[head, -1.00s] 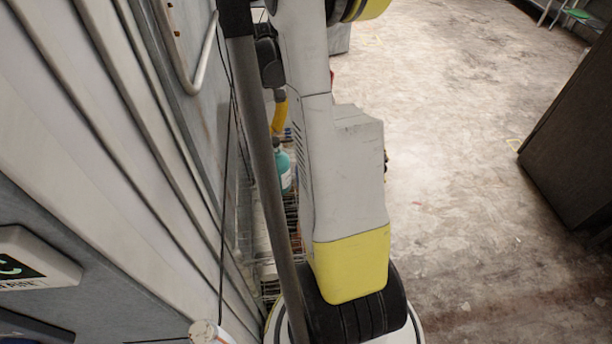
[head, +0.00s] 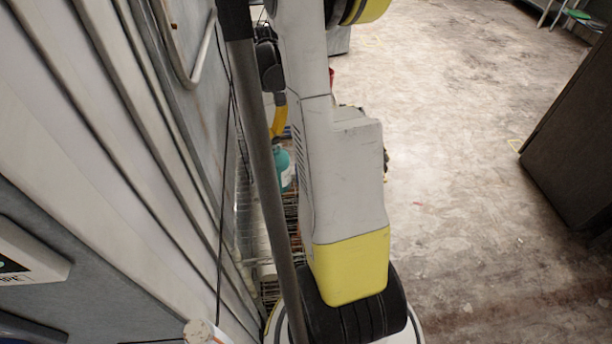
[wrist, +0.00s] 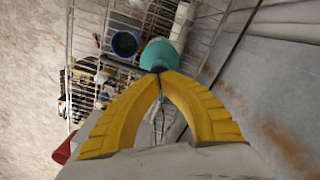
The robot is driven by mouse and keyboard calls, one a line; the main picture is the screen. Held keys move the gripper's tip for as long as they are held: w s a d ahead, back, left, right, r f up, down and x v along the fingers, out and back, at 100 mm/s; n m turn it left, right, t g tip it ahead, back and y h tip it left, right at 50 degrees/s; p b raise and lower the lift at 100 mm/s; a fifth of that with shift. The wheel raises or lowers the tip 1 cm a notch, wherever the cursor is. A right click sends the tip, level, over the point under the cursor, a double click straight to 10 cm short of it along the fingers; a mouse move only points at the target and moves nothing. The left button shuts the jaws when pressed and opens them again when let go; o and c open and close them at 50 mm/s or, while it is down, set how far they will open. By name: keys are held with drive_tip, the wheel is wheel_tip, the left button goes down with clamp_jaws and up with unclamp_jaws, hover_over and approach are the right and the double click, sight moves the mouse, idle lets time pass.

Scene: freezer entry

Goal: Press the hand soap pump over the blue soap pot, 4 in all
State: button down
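The hand soap seems to be the teal bottle (wrist: 160,54), in the wrist view just beyond my fingertips; its pump cannot be made out clearly. In the head view the teal bottle (head: 284,168) shows partly, between a grey pole and my arm. The blue soap pot (wrist: 126,43) is a round, dark-mouthed pot on the wire rack, left of the bottle in the wrist view. My gripper (wrist: 160,75) has yellow fingers whose tips come together at the near side of the bottle. Contact cannot be told. No held thing shows between them.
A wire rack (wrist: 92,22) carries the pot and several small items, some dark and cluttered at left. A grey wall (head: 150,150) runs close along the left. A dark cabinet (head: 575,150) stands at right. The floor (head: 450,150) between is open.

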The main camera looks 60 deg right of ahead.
drive_tip(key=shift+f+b, duration=1.1)
drive_tip(key=shift+f, duration=0.25)
drive_tip(key=shift+r, duration=0.1)
drive_tip(key=shift+r+p, duration=1.7)
drive_tip(key=shift+r, duration=0.8)
drive_tip(key=shift+r, duration=0.1)
wheel_tip(320, 180, up, 6)
drive_tip(key=p, duration=0.3)
drive_tip(key=shift+p, duration=0.35)
